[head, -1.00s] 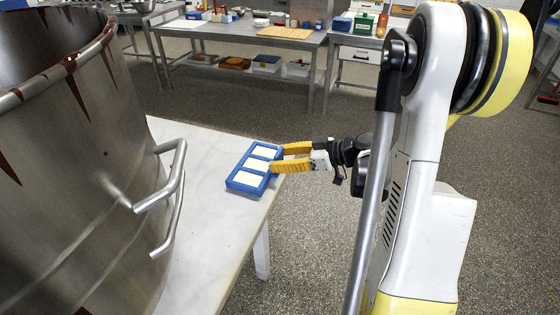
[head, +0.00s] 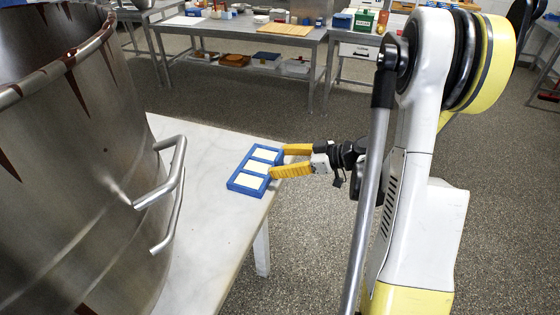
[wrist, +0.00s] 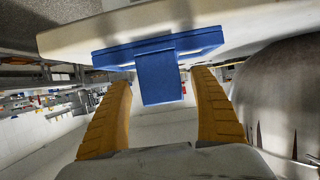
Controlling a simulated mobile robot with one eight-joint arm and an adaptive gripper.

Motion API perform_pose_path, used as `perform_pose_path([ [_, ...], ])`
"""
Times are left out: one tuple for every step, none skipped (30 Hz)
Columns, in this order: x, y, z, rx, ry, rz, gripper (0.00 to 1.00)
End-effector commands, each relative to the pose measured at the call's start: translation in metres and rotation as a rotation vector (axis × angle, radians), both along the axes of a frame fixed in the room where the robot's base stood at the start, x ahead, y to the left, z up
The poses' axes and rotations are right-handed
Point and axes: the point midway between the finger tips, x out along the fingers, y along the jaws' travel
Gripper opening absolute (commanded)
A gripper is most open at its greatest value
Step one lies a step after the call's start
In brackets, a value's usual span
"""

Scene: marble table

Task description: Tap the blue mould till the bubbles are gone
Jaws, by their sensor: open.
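No bubbles can be made out at this size. My gripper (head: 277,161) is open at the mould's right end, its two yellow fingers pointing left towards it. In the wrist view, a blue tab of the mould (wrist: 162,84) hangs in the gap between the spread fingers (wrist: 160,76), with space on both sides. Neither finger is clearly closed on it.
A large steel pot (head: 75,190) with bar handles (head: 165,190) stands on the left of the marble table (head: 215,225). The table is bare between pot and mould. A steel bench (head: 240,35) with containers stands behind, across open floor.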

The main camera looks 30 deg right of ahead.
Motion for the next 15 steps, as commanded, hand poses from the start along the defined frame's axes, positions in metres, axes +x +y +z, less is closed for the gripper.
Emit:
perform_pose_path([
  [-0.004, -0.003, 0.002, 0.000, 0.000, -0.002, 0.73],
  [-0.006, -0.006, 0.003, 0.000, 0.000, -0.003, 0.73],
  [-0.011, -0.010, 0.006, 0.000, 0.000, -0.004, 0.73],
  [-0.015, -0.013, 0.008, 0.000, 0.000, -0.004, 0.73],
  [-0.020, -0.017, 0.011, 0.000, 0.000, -0.005, 0.73],
  [-0.026, -0.022, 0.014, 0.000, 0.000, -0.007, 0.73],
  [-0.032, -0.026, 0.017, 0.000, 0.000, -0.007, 0.73],
  [-0.037, -0.030, 0.020, 0.000, 0.000, -0.006, 0.73],
  [-0.044, -0.035, 0.023, 0.000, 0.000, -0.005, 0.73],
  [-0.049, -0.039, 0.026, 0.000, 0.000, -0.006, 0.73],
  [-0.054, -0.043, 0.028, 0.001, 0.001, -0.006, 0.73],
  [-0.059, -0.047, 0.031, 0.001, 0.001, -0.006, 0.73],
  [-0.064, -0.050, 0.034, 0.000, 0.000, -0.004, 0.73],
  [-0.068, -0.053, 0.036, 0.000, 0.000, -0.004, 0.73],
  [-0.072, -0.057, 0.038, 0.000, 0.000, -0.004, 0.73],
])
